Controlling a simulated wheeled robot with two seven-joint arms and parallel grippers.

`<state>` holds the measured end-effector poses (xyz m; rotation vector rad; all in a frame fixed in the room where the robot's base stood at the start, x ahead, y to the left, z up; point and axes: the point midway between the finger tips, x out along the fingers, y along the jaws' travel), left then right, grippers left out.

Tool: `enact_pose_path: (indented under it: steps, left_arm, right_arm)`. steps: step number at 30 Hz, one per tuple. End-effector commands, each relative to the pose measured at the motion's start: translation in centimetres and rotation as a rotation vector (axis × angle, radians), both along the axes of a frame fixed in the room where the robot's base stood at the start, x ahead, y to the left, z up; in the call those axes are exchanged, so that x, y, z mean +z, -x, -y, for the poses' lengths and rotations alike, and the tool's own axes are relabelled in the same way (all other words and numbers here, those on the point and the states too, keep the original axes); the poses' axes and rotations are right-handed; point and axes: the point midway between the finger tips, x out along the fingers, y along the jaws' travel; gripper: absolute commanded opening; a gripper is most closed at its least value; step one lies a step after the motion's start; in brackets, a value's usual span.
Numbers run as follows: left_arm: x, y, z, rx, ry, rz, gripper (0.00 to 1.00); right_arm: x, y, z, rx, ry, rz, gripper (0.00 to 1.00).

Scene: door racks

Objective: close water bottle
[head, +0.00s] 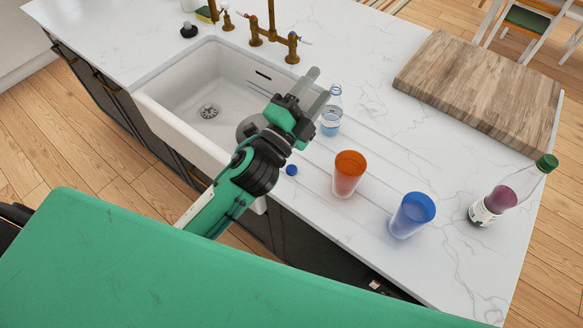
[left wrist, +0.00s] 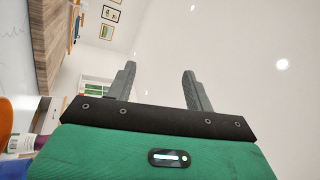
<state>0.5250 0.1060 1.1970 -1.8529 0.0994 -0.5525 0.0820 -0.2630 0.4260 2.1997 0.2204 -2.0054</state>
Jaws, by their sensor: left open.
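A clear water bottle (head: 331,112) with bluish water in it stands upright on the white counter, just right of the sink. No cap shows on its mouth. A small blue cap (head: 291,170) lies on the counter near the front edge, left of the orange cup. My left gripper (head: 321,82) is open and empty, raised over the sink's right side. In the head view its fingers lie just left of the bottle's neck; whether they touch is unclear. Its open fingers also show in the left wrist view (left wrist: 159,71), with nothing between them. My right gripper is not in view.
An orange cup (head: 349,174) and a blue cup (head: 411,215) stand right of the cap. A green-topped bottle (head: 511,193) stands farther right. A wooden board (head: 482,90) lies at the back right. The sink (head: 190,82) and brass tap (head: 273,32) are at left.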

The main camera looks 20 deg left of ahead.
Motion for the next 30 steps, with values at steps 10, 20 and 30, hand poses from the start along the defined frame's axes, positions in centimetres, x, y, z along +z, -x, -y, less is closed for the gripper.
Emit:
enact_pose_path:
  steps: [10,20,30]
  left_arm:
    - [6.5,4.6,9.6,-0.283,-0.475,0.649,0.53]
    - [3.3,10.0,15.2,-0.574,-0.962,1.217,0.53]
    - [-5.4,10.6,13.5,-0.963,-1.488,1.688,0.53]
  right_arm:
    - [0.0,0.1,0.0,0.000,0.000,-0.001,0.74]
    - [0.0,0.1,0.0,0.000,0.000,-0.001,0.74]
    - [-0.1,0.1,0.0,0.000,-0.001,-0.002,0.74]
